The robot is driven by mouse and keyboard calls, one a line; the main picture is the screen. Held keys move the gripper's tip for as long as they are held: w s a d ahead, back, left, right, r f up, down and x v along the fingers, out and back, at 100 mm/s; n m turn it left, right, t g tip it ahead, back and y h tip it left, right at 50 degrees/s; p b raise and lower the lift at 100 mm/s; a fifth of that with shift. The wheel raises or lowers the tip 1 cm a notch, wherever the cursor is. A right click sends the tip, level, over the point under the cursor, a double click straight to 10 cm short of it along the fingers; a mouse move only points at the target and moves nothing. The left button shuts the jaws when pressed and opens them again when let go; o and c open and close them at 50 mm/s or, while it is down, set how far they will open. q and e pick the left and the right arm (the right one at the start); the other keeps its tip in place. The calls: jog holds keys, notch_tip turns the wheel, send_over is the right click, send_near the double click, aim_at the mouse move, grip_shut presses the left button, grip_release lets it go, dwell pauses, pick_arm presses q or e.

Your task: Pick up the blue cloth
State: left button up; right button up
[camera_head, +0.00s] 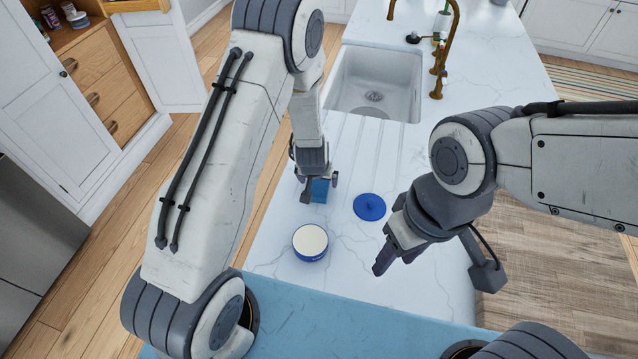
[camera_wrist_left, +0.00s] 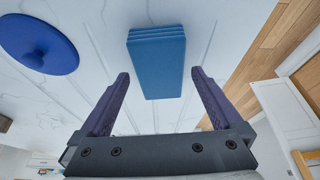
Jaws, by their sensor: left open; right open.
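The blue cloth (camera_head: 319,190) is a folded stack lying on the white marble counter. It shows fully in the left wrist view (camera_wrist_left: 156,62), just beyond the fingertips and between their lines. My left gripper (camera_head: 318,187) is above the cloth in the head view and partly hides it. In the left wrist view its two fingers (camera_wrist_left: 160,82) are spread apart with nothing between them. My right gripper (camera_head: 391,262) is open and empty over the counter, right of the white-topped pot.
A blue round lid (camera_head: 370,207) lies right of the cloth, and a blue pot with a pale inside (camera_head: 310,242) stands nearer. A sink (camera_head: 374,82) and brass faucet (camera_head: 440,60) are farther back. The counter's left edge is close to the cloth.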

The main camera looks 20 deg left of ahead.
pick_arm(q)
jog(key=shift+x, duration=0.75)
jog(key=shift+c, duration=0.3)
jog(key=c, duration=1.2)
jog(key=shift+c, duration=0.2)
jog(key=shift+r, duration=0.1)
